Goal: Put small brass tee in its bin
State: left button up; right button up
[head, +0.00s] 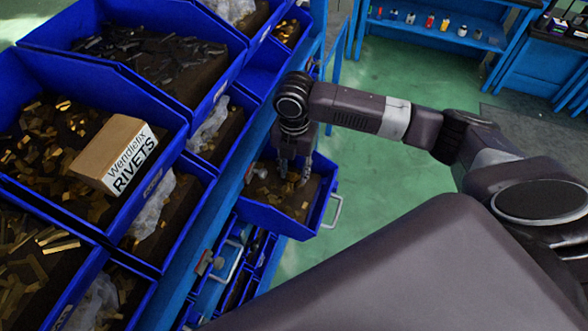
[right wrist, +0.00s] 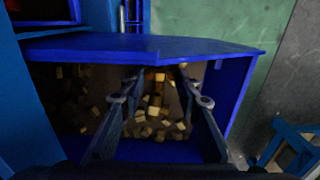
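My right gripper (head: 293,172) points down into an open blue drawer bin (head: 262,214) that holds loose brass pieces. In the right wrist view its two fingers (right wrist: 160,78) are spread apart, with a gap between the tips. Small brass pieces (right wrist: 156,103) lie on the dark bin floor, seen between and beyond the fingers. I cannot tell which of them, if any, is the small brass tee. Nothing is clearly gripped. My left gripper is not in view.
Larger blue bins with brass and dark parts fill the rack at left; a carton marked RIVETS (head: 115,155) sits in one. The drawer has a metal handle (head: 333,211). Green floor (head: 330,185) is open beyond. Blue shelving with small items (head: 437,25) stands at the back.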

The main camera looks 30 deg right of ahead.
aim_at(294, 175)
jog(key=o, duration=0.4)
jog(key=shift+r, duration=0.25)
jog(key=shift+r+b, duration=1.5)
jog(key=shift+r, duration=4.45)
